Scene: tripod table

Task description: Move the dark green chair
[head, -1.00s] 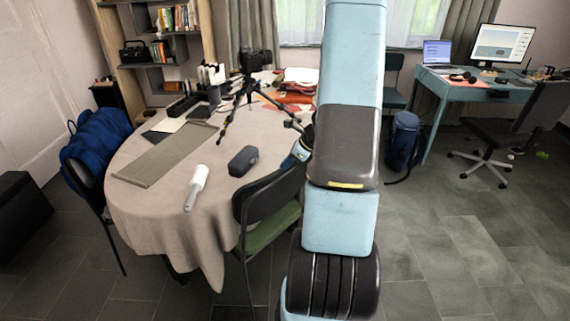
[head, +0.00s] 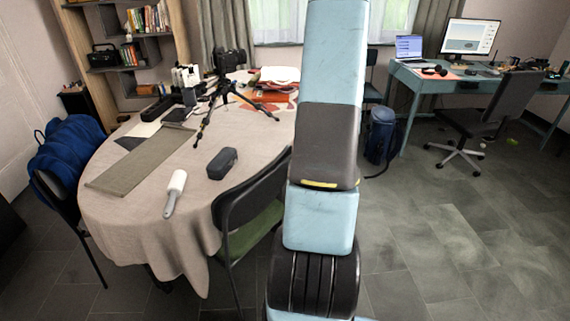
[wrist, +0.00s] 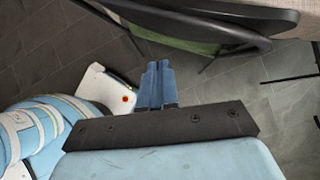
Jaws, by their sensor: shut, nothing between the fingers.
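The dark green chair (head: 247,232) stands at the near right side of the round table. Its seat is green and its curved backrest is black; my arm hides its right part in the head view. In the wrist view the black backrest (wrist: 190,22) crosses the top, with the green seat (wrist: 180,42) partly behind it. My gripper (wrist: 158,66) has its blue fingers shut together with nothing between them. In that picture the fingertips lie just below the chair, apart from the backrest. My arm hides the gripper in the head view.
The table (head: 125,225) with a beige cloth carries a tripod (head: 228,92), a dark case (head: 222,163) and a white-headed tool (head: 175,190). A blue backpack (head: 381,135) stands on the floor behind my arm. Grey floor (head: 450,235) is clear on the right.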

